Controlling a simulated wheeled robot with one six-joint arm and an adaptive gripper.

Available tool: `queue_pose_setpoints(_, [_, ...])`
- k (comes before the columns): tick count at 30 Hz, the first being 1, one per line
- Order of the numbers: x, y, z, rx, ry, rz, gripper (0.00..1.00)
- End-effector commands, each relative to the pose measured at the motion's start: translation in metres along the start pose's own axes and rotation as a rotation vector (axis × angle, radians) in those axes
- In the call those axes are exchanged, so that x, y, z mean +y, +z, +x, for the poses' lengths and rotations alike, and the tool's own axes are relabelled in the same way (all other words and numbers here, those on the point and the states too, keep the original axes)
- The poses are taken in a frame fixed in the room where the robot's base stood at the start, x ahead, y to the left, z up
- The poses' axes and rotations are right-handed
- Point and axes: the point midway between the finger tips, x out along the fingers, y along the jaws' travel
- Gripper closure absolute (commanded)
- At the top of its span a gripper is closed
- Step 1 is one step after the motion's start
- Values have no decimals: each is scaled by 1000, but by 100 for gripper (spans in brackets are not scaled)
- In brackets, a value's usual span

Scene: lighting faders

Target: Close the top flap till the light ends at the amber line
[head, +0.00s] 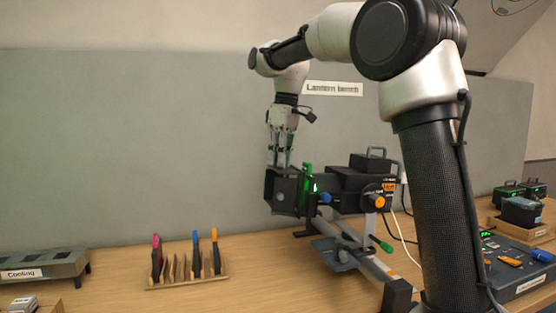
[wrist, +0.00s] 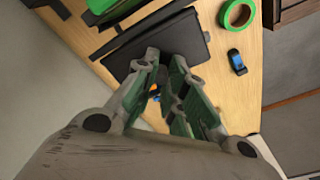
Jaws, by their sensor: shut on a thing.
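A dark lantern (head: 360,185) stands on a rail over the wooden bench, with a black box-like front (head: 283,192) facing left. My gripper (head: 279,165) points down at the top of that front. Its fingers are shut on a thin dark part there, which I take to be the top flap. In the wrist view the fingertips (wrist: 165,85) meet at the edge of a flat black plate (wrist: 165,45), the top flap. The light and the amber line cannot be made out in either view.
A wooden rack (head: 187,277) with coloured-handled pieces and a grey cooling stand (head: 42,265) are at the left. A control desk (head: 515,265) is at the right. A green tape roll (wrist: 238,14) lies on the bench. The bench between rack and lantern is clear.

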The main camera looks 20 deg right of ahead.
Motion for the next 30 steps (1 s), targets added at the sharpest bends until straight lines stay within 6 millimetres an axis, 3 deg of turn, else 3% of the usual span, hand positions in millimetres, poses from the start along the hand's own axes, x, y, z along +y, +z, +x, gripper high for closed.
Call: queue_pose_setpoints(30, [28, 25, -20, 581, -571, 35, 100])
